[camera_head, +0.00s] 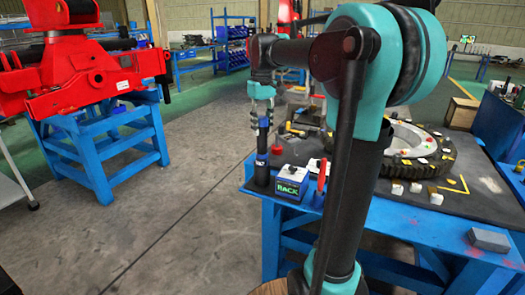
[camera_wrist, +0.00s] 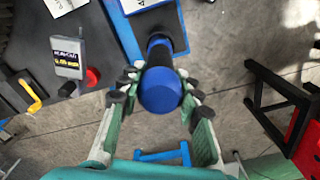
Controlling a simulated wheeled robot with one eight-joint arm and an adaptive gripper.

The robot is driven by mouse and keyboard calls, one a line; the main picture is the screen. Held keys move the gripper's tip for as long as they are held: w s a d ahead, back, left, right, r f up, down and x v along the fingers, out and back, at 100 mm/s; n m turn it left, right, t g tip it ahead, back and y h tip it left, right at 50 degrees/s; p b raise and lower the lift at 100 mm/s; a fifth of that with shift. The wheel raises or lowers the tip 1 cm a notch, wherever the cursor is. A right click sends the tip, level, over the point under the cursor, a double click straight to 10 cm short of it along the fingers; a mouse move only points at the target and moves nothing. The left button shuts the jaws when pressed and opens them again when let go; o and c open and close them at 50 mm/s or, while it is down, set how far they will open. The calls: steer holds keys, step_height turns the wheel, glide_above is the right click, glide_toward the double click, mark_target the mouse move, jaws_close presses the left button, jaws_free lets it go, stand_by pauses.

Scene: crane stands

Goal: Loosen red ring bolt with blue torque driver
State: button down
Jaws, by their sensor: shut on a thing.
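The blue torque driver (camera_head: 262,158) stands upright at the left edge of the blue table, black with blue bands. In the wrist view its round blue end cap (camera_wrist: 160,90) faces the camera between my fingers. My gripper (camera_head: 261,108) points down from above and is shut on the upper part of the driver, with a finger on each side. The driver's lower end is at a blue holder on the table edge; I cannot tell whether it touches. The large dark ring (camera_head: 449,160) lies flat on the table to the right, with small red, yellow and white pieces; the red ring bolt cannot be singled out.
A small box with a green "BACK" display (camera_head: 288,187) stands close right of the driver. A red-handled item (camera_head: 322,174) is beside it. White blocks (camera_head: 397,189) lie before the ring. A red crane part (camera_head: 75,75) rests on a blue stand at left; floor between is clear.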

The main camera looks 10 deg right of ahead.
steer(key=shift+r, duration=0.15)
steer(key=shift+r, duration=5.55)
steer(key=shift+a, duration=0.1)
